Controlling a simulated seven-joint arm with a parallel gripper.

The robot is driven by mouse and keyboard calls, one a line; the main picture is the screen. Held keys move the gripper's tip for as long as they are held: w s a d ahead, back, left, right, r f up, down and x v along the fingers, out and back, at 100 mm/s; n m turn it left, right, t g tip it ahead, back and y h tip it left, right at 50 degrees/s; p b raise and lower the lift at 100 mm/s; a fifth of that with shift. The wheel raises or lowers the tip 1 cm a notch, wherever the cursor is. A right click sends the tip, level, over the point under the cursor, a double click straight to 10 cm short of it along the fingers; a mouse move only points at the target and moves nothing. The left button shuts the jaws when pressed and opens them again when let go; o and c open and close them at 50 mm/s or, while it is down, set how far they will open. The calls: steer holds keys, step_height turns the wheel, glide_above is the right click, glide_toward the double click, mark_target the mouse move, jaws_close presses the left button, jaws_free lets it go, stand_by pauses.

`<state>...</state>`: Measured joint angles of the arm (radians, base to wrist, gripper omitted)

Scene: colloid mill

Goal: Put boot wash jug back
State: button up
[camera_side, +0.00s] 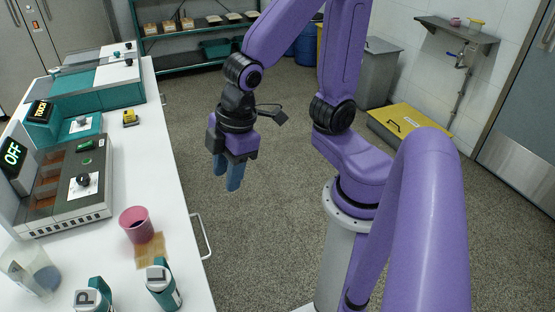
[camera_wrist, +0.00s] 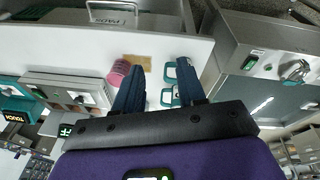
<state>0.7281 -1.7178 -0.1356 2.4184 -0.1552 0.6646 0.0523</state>
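A pink cup-like jug (camera_side: 137,224) stands upright on the white bench beside a tan patch (camera_side: 151,250); I cannot tell for sure that it is the boot wash jug. In the wrist view the pink jug (camera_wrist: 119,72) shows left of my fingers, partly behind one. Two teal handled containers (camera_side: 162,285) (camera_side: 92,296) stand at the bench's near end. My gripper (camera_side: 232,178) hangs over the floor, right of the bench and apart from it. Its blue fingers (camera_wrist: 160,67) are spread and nothing shows between them.
A clear beaker (camera_side: 33,273) and a grey machine (camera_side: 68,182) with an OFF display stand on the bench. A wall shelf (camera_side: 450,34) holds small pink and yellow items above a tap. A yellow-topped box (camera_side: 411,126) sits on the floor. The floor between is clear.

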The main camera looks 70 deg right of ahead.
steer(key=s+d+g+h, duration=0.1)
steer(key=s+d+g, duration=0.1)
steer(key=s+d, duration=0.3)
steer(key=s+r, duration=0.1)
steer(key=s, duration=0.2)
steer(key=shift+s+d+n, duration=0.2)
steer(key=shift+s+n, duration=0.1)
steer(key=shift+s, duration=0.1)
stand_by(0.5)
